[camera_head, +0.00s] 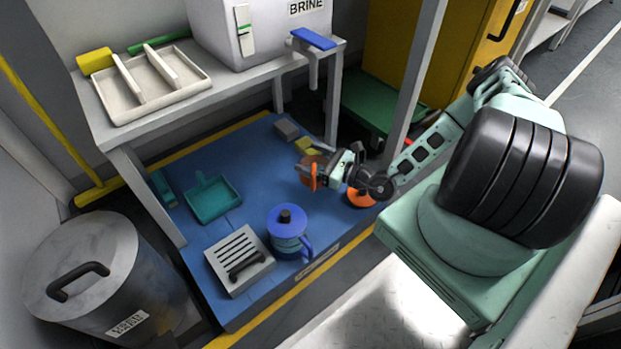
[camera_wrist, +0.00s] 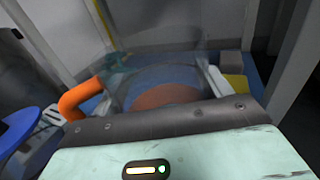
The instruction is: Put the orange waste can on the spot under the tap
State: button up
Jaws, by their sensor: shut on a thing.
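The orange waste can (camera_head: 309,165) is held in my gripper (camera_head: 331,168), above the blue mat and in front of the tap. In the wrist view its orange handle (camera_wrist: 78,100) sticks out at the left, and a brownish-orange round part of the can (camera_wrist: 168,95) shows beyond my gripper. My gripper is shut on it; the grip itself is mostly hidden. The tap (camera_head: 313,68) with a blue lever hangs from the white BRINE tank (camera_head: 265,35) at the bench's right end. The spot under the tap is not clearly seen; a yellow item (camera_head: 307,145) lies near there.
The blue mat (camera_head: 245,150) carries a grey block (camera_head: 287,128), a teal dustpan (camera_head: 212,197), a blue jug (camera_head: 288,232) and a slotted grey box (camera_head: 238,258). An orange round thing (camera_head: 362,197) lies below my arm. Bench legs and a grey post (camera_head: 411,85) flank the area.

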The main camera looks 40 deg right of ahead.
notch_tip(320, 180, down, 5)
jog(key=b, duration=0.3)
jog(key=shift+f, duration=0.2)
jog(key=shift+r, duration=0.1)
jog(key=o, duration=1.3)
